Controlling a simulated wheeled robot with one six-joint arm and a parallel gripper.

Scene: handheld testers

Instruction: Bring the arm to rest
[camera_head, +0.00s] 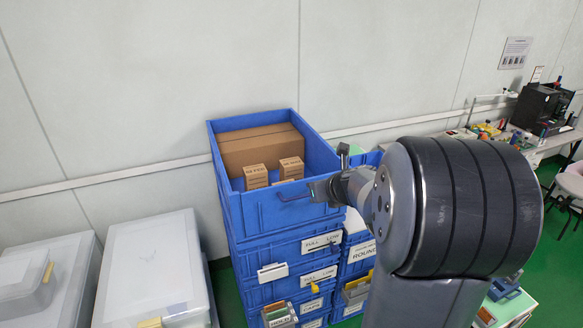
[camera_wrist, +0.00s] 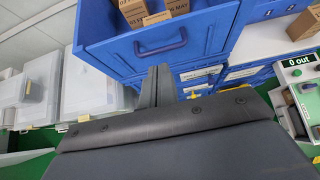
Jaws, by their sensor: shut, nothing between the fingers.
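My gripper (camera_wrist: 157,85) is shut and empty. In the wrist view its narrow fingers stand together just in front of the top blue crate (camera_wrist: 105,28). In the head view my arm fills the right middle, and its wrist end reaches left to the right front side of the same blue crate (camera_head: 262,222). The fingertips are hard to make out there. I cannot tell whether they touch the crate.
The top crate holds a large brown carton (camera_head: 262,146) and small boxes (camera_head: 256,177). More labelled blue crates (camera_head: 322,262) are stacked below. Lidded translucent bins (camera_head: 152,270) stand at the left. A workbench with a black machine (camera_head: 541,108) and a pink stool (camera_head: 571,182) are at the right.

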